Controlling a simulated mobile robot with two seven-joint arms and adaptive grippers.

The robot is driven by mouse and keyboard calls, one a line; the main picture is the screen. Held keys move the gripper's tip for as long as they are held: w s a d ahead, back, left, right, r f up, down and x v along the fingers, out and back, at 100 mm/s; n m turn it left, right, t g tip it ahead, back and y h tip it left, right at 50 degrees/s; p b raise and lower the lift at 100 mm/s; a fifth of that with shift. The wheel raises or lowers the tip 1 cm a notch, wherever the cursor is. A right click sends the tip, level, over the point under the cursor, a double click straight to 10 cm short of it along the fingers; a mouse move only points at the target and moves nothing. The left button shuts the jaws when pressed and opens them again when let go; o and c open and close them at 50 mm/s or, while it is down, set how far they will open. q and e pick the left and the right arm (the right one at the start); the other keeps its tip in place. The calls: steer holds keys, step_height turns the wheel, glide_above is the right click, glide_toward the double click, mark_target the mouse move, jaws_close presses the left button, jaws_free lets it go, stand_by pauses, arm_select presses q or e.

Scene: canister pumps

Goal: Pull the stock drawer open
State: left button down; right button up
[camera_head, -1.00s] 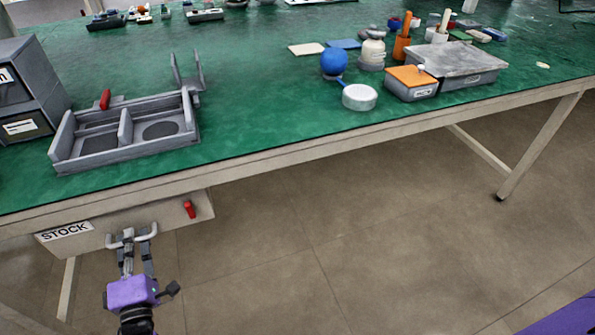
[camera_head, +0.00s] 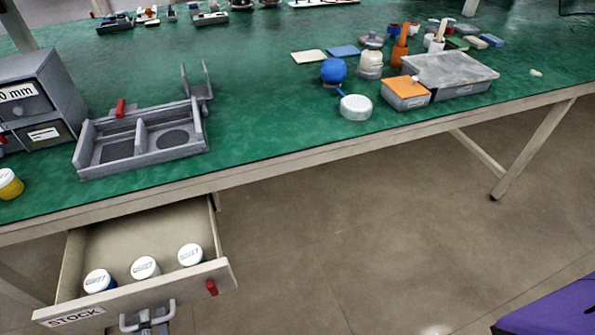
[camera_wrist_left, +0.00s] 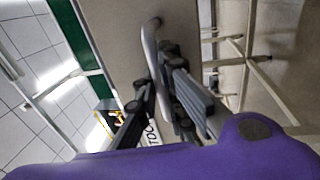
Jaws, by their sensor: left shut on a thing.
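The stock drawer (camera_head: 135,296) hangs under the green-topped table and stands pulled well out. Its front has a STOCK label at the left, a metal bar handle in the middle and a red piece (camera_head: 211,287) at the right. Three white-lidded round containers (camera_head: 145,267) stand in a row inside it. My left gripper (camera_head: 148,322) is shut on the drawer's handle (camera_head: 129,322), at the bottom edge of the head view. In the left wrist view its fingers (camera_wrist_left: 157,88) close around the handle bar (camera_wrist_left: 150,45). My right gripper is not in view.
The table (camera_head: 270,150) carries a grey two-bay fixture (camera_head: 140,140), a grey cabinet (camera_head: 40,97) and a yellow jar (camera_head: 9,184) at the left. A blue ball (camera_head: 334,71) and several boxes and tools stand farther right. The floor (camera_head: 330,240) right of the drawer is clear.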

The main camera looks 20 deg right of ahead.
arm_select(q)
steer(key=shift+s+a, duration=0.1)
steer(key=shift+s, duration=1.95)
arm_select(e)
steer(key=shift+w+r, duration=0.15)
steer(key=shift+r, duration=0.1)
arm_select(q)
steer(key=c, duration=1.8)
jaws_free()
steer(key=shift+c, duration=0.2)
steer(key=s+f, duration=0.2)
steer(key=s, duration=0.9)
steer(key=shift+s+a+f, duration=0.2)
steer(key=shift+s, duration=0.2)
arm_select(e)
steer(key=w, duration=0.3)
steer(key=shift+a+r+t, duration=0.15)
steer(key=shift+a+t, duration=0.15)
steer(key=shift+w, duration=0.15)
